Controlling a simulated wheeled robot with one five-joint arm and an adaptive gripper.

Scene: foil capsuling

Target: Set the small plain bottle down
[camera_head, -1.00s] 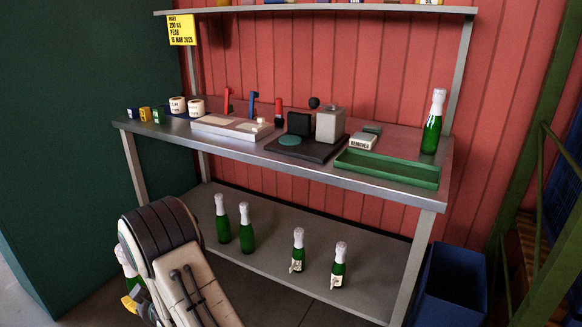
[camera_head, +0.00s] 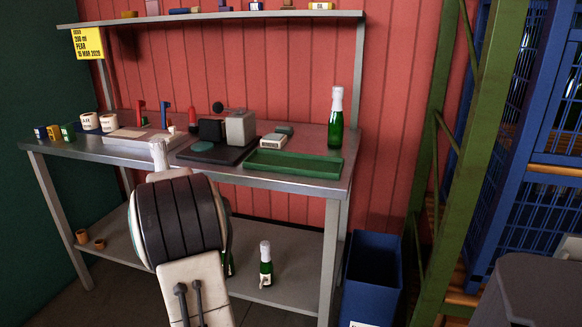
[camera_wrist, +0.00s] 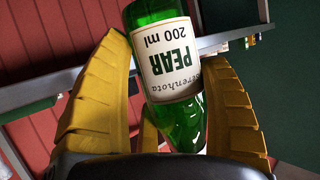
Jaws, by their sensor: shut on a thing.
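My gripper (camera_wrist: 165,52) is shut on a small green bottle (camera_wrist: 172,65), one yellow finger on each side. Its cream label reads PEAR 200 ml, upside down in the wrist view. In the head view only the whitish top of the held bottle (camera_head: 159,154) shows above my arm, in front of the bench's front edge; my gripper is hidden there. I cannot tell the gap between the bottle and the bench (camera_head: 100,158). A green bottle with a white top and no visible label (camera_head: 336,122) stands upright at the bench's right end.
A green tray (camera_head: 293,172), a remover box (camera_head: 273,142), a dark plate with a grey block (camera_head: 239,128) and a pale board (camera_head: 128,139) occupy the bench. A labelled bottle (camera_head: 265,264) stands on the lower shelf, another partly hidden. A blue bin (camera_head: 371,280) stands right.

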